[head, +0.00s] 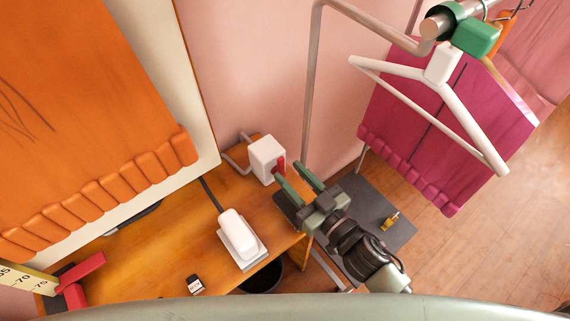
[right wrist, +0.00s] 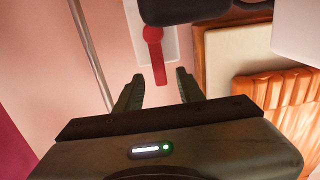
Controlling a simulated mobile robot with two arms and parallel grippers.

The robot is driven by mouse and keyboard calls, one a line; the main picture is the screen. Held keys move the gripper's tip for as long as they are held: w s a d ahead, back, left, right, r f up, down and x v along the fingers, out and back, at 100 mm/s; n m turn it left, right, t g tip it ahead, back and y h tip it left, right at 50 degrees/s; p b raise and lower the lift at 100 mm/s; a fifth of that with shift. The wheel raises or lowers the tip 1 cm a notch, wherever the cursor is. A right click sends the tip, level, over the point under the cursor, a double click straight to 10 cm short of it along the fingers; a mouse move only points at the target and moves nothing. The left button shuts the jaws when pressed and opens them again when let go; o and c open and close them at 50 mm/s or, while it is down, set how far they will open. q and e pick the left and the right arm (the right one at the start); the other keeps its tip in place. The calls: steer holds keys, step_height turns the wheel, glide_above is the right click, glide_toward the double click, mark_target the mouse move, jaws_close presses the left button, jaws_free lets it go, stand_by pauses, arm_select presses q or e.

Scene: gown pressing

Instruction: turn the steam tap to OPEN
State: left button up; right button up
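The steam tap is a white box (head: 267,159) with a red lever (head: 282,166), mounted low by the pink wall at the back edge of the table. In the right wrist view the red lever (right wrist: 153,50) hangs down from a white plate (right wrist: 171,44). My right gripper (head: 286,169) is open at the lever. In the right wrist view the lever's lower end appears between its two fingertips (right wrist: 159,76), with gaps on both sides; contact is not visible. Any OPEN marking cannot be read. My left gripper is not in view.
A white iron-like block (head: 238,234) rests on a plate on the wooden table (head: 170,258). A grey pipe (head: 311,80) rises beside the tap. A magenta garment (head: 440,125) and white hanger (head: 440,65) hang at right. An orange gown (head: 85,110) hangs at left.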

mark_target(282, 165)
steer(key=shift+x, duration=1.55)
jaws_close()
